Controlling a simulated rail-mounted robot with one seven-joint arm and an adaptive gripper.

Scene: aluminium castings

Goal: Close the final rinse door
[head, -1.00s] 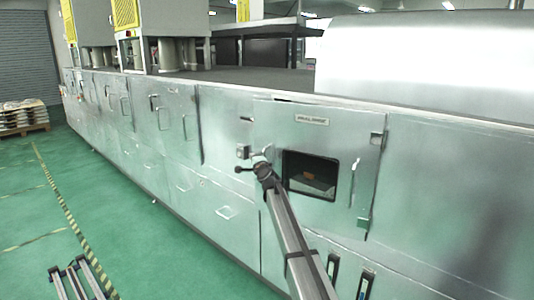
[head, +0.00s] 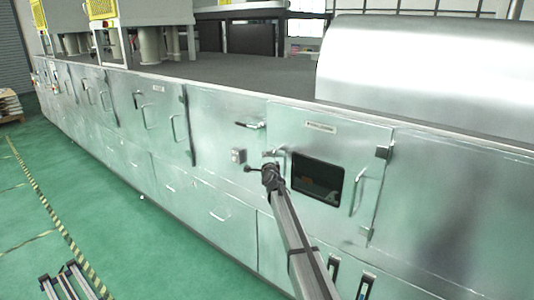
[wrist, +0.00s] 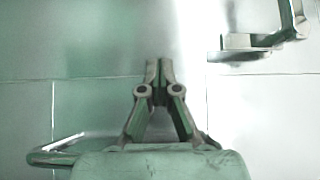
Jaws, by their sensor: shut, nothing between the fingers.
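The door (head: 352,148) has a dark window, a small label too small to read and hinges on its right edge. It looks flush or nearly flush with the steel front; a slight gap cannot be ruled out. A handle (head: 279,153) is at its left edge. My gripper (head: 268,166) is in front of that edge, just below the handle, and partly hides it. In the wrist view my gripper (wrist: 160,68) is shut and empty, its fingertips pointing at the steel panels. A handle (wrist: 262,42) shows at upper right there. Whether the fingertips touch metal is unclear.
A small box-like fitting (head: 238,156) and a dark handle (head: 250,125) are left of the door. Another handle (head: 358,190) is on the door's right side. More handled panels run left. The green floor (head: 110,215) in front is largely clear.

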